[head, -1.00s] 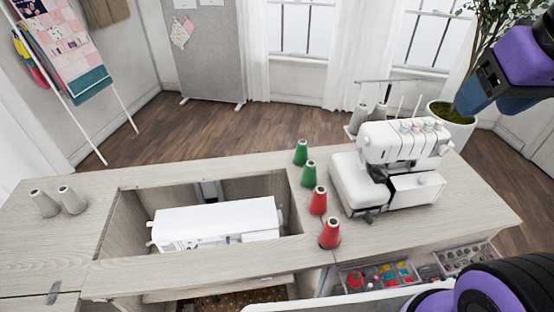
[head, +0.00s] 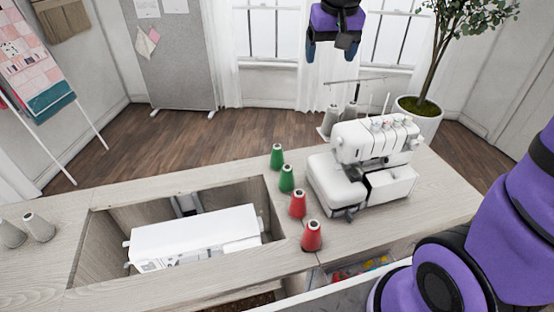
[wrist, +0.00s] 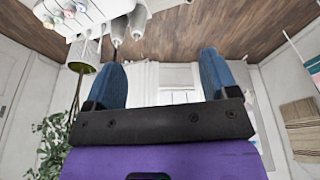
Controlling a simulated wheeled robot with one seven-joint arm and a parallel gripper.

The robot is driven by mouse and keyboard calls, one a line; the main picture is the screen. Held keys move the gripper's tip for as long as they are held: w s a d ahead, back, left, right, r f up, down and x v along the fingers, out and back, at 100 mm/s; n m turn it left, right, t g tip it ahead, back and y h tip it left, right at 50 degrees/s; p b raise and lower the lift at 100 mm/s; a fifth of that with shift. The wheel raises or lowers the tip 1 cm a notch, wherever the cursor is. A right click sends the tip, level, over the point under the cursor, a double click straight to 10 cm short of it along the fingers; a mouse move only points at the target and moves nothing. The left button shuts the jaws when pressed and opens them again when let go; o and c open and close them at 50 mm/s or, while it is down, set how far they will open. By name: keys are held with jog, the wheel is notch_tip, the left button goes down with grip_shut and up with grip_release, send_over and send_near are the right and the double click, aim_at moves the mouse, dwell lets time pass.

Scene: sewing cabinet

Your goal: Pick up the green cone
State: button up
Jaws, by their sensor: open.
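Two green cones of thread stand upright on the cabinet top, between the open well and the white serger. The farther green cone (head: 277,157) is at the back and the nearer green cone (head: 287,178) is just in front of it, in line with two red cones. My gripper (head: 333,54) is high up in front of the window, well above and beyond the cones, open and empty. Its blue fingers are spread apart in the wrist view (wrist: 163,80), with nothing between them. No green cone shows in the wrist view.
Two red cones, one behind (head: 297,204) and one in front (head: 312,236), stand close to the green ones. The white serger (head: 365,165) stands to their right. A white sewing machine (head: 195,236) sits in the well at left. Grey cones (head: 39,228) stand far left.

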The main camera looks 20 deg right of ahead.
jog(key=w+a+f+g, duration=0.1)
jog(key=w+f, duration=0.7)
jog(key=w, duration=0.2)
jog(key=m+g, duration=0.2)
jog(key=m, duration=0.1)
send_over(277, 150)
jog(key=w, duration=0.2)
notch_tip(277, 150, down, 25)
jog(key=shift+y, duration=0.3)
jog(key=f, duration=1.1)
jog(key=shift+d+f, duration=0.15)
jog(key=shift+d, duration=0.15)
jog(key=c, duration=1)
notch_tip(277, 150, up, 10)
jog(key=shift+r, duration=0.1)
